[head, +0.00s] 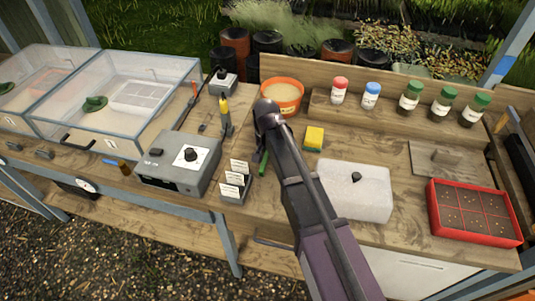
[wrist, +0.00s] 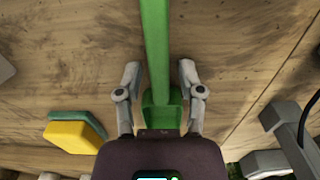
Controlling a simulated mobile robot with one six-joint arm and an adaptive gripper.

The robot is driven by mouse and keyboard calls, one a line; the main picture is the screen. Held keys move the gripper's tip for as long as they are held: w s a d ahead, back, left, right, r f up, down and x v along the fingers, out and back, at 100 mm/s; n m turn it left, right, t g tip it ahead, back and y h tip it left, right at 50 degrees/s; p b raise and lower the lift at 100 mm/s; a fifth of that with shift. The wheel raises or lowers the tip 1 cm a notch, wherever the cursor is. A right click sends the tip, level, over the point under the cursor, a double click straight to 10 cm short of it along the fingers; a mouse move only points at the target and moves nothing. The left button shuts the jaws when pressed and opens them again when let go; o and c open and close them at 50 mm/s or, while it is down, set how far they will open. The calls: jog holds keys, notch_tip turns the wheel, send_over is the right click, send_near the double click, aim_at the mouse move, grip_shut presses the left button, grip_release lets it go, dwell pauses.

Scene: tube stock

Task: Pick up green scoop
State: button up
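The green scoop (wrist: 156,45) lies beneath my gripper in the wrist view. Its long narrow handle runs up to the top edge of that view, and its wider end sits near the palm. My gripper (wrist: 158,72) is open, with one finger on each side of the scoop and a visible gap on both sides. I cannot tell how far the fingertips are above the bench. In the head view only a small piece of the scoop (head: 263,163) shows beside my arm, which hides the rest.
A yellow sponge (head: 314,139) lies right of my arm, with a white block (head: 355,192) in front of it. Label holders (head: 234,184) and a grey control box (head: 178,164) stand left. An orange pot (head: 283,92) stands behind. A red tray (head: 473,239) is at the right.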

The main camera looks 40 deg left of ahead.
aim_at(266, 155)
grip_shut()
jog(key=shift+r, duration=0.15)
notch_tip(266, 155, up, 3)
jog(key=p, duration=0.3)
jog(key=shift+r+p, duration=0.15)
jog(key=shift+p, duration=0.2)
jog(key=s+d, duration=0.3)
jog(key=d, duration=0.1)
jog(key=s+d+r+p, duration=0.1)
jog(key=s+d, duration=0.2)
jog(key=d, duration=0.1)
jog(key=s+d, duration=0.3)
jog(key=d, duration=0.2)
jog(key=shift+s+r, duration=0.15)
jog(key=shift+r, duration=0.05)
